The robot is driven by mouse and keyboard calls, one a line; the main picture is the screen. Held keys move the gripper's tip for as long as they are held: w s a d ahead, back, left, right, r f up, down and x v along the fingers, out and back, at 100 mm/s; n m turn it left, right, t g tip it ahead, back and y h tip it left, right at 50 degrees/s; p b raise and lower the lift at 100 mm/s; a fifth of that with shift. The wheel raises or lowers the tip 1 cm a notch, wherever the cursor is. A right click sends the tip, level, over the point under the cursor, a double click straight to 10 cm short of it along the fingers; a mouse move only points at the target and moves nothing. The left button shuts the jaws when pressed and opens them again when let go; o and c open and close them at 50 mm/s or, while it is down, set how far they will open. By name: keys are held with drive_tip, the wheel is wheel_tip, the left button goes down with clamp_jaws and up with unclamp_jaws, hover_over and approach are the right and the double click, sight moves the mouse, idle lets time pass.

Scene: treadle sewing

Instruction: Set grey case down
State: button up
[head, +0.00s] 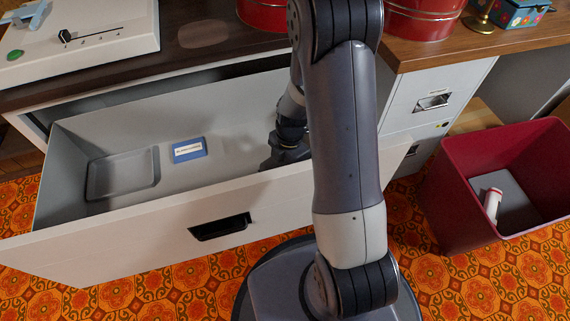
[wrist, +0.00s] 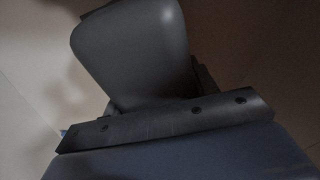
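A smooth dark grey rounded case (wrist: 135,50) fills the upper middle of the wrist view. It sticks out beyond the dark bar of my gripper (wrist: 165,122), which appears shut on it; the fingertips themselves are hidden. In the head view my gripper (head: 284,152) is low inside the open white drawer (head: 110,245), towards its right end. My arm covers much of that end, so the case cannot be made out clearly there, nor whether it touches the drawer floor.
A grey tray (head: 122,174) and a blue-and-white box (head: 189,150) lie in the drawer's left half. A red bin (head: 455,190) holding a white-and-red item (head: 492,203) stands at right. The wooden tabletop (head: 130,75) overhangs the drawer's back.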

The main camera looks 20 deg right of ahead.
drive_tip(key=o, duration=0.4)
drive_tip(key=r+p, duration=0.1)
drive_tip(key=r, duration=0.3)
drive_tip(key=d+r+p, duration=0.1)
drive_tip(key=r, duration=0.3)
drive_tip(key=r+p, duration=0.2)
drive_tip(key=r, duration=0.2)
drive_tip(key=shift+w+d+r, duration=0.1)
drive_tip(key=shift+w+d, duration=0.1)
drive_tip(key=shift+w, duration=0.1)
